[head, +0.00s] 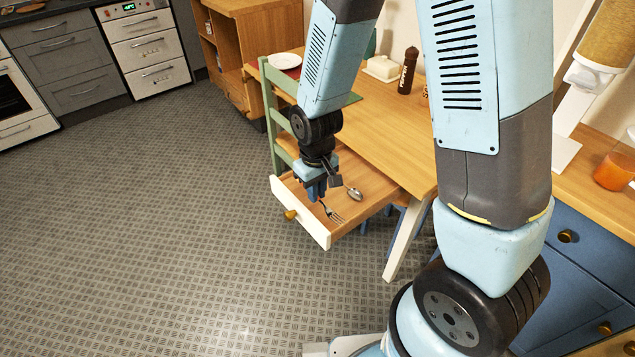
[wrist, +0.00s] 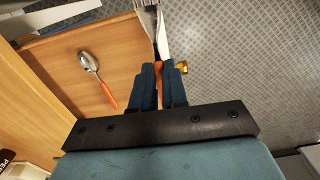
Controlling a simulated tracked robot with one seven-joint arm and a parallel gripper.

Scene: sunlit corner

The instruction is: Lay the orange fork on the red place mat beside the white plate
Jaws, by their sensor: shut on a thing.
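My gripper (head: 316,194) is shut on the orange handle of the fork (head: 332,213), over the open drawer. In the wrist view the orange handle shows between the fingers (wrist: 159,82), and the metal fork head (wrist: 150,10) points away at the top edge. I cannot tell whether the fork still touches the drawer floor. The white plate (head: 286,60) is at the far left end of the wooden table. The red place mat (head: 294,73) shows only in part beside it, behind the chair and my arm.
A spoon (head: 354,193) with an orange handle (wrist: 108,97) lies in the drawer (head: 327,233). A green chair (head: 270,97) stands against the table (head: 400,135) near the plate. A brown pepper mill (head: 407,72) and a white butter dish (head: 382,68) stand at the back.

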